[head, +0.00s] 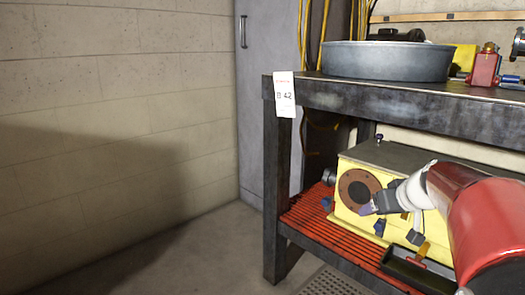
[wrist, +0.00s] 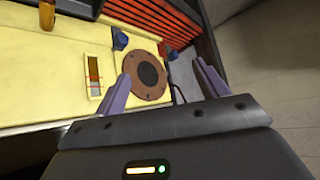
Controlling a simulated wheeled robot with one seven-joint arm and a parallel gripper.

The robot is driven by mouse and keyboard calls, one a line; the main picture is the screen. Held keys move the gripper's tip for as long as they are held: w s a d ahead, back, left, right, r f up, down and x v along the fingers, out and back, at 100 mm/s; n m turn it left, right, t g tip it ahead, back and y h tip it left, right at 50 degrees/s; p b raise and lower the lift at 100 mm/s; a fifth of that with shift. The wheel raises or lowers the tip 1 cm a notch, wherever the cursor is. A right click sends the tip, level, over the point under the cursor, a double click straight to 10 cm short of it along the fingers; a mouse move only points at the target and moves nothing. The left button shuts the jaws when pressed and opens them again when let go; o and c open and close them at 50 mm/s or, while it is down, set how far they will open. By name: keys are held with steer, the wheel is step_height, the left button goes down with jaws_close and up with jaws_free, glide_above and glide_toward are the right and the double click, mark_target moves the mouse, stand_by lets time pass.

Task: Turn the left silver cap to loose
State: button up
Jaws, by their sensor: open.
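A yellow motor housing (head: 400,172) sits on the lower shelf. A brown round flange (head: 352,190) with a dark centre is on its end; it also shows in the wrist view (wrist: 137,74). A dark grey cylindrical piece (head: 329,177) sticks out at the housing's left; I cannot tell whether it is the silver cap. No clearly silver cap shows in the wrist view. My gripper (head: 368,208) is in front of the flange, overlapping its lower right edge. In the wrist view its purple fingers (wrist: 162,72) are spread, with nothing held between them.
Blue knobs (head: 327,203) sit around the housing's end. A red slatted mat (head: 330,240) covers the shelf, with a dark tray (head: 415,268) at its front. A table leg (head: 276,195) stands at left. The upper bench bears a grey basin (head: 385,62). Floor at left is clear.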

steer(key=s+a+f+g, duration=0.3)
steer(key=s+a, duration=0.6)
steer(key=a, duration=0.5)
steer(key=s+a+f+h, duration=0.1)
steer(key=s+a+f, duration=0.1)
steer(key=s, duration=0.6)
steer(key=s+a+f, duration=0.1)
steer(key=s+f, duration=0.2)
steer(key=s, duration=0.5)
step_height(320, 180, up, 14)
steer(key=p, duration=1.3)
steer(key=shift+m, duration=0.4)
steer(key=shift+f, duration=0.1)
